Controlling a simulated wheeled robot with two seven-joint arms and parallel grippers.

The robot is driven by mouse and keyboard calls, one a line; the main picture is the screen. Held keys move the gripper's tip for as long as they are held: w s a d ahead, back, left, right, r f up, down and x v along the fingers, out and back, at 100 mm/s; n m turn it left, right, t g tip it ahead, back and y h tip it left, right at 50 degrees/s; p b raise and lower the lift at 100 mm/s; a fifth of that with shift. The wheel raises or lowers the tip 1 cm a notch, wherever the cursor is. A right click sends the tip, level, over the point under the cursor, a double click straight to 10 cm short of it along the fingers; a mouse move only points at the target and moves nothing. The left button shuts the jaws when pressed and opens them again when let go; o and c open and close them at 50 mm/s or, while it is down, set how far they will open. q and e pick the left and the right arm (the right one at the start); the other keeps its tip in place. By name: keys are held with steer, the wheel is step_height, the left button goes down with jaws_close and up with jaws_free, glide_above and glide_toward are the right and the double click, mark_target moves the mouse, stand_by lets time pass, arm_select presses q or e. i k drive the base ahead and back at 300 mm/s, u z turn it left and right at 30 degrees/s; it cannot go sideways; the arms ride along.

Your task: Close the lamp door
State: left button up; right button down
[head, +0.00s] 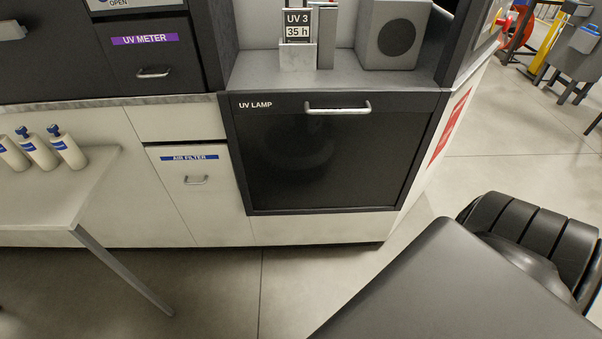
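The lamp door (337,165) is a dark, see-through panel labelled UV LAMP, low in the middle of the head view. It appears flush within its dark frame, with no gap that I can make out. A light metal bar handle (337,108) runs across its top edge. A faint round shape shows behind the panel. Neither of my grippers is in view, and nothing touches the door or its handle.
Above the door, a counter (300,78) holds a grey box (393,35) and a UV 3 sign (298,25). A table (60,205) with white bottles (67,150) stands left. Dark grey and black parts fill the lower right. The floor (240,285) before the door is clear.

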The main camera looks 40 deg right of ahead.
mark_target(351, 149)
steer(key=u, duration=0.75)
steer(key=i, duration=1.2)
steer(key=z, duration=1.9)
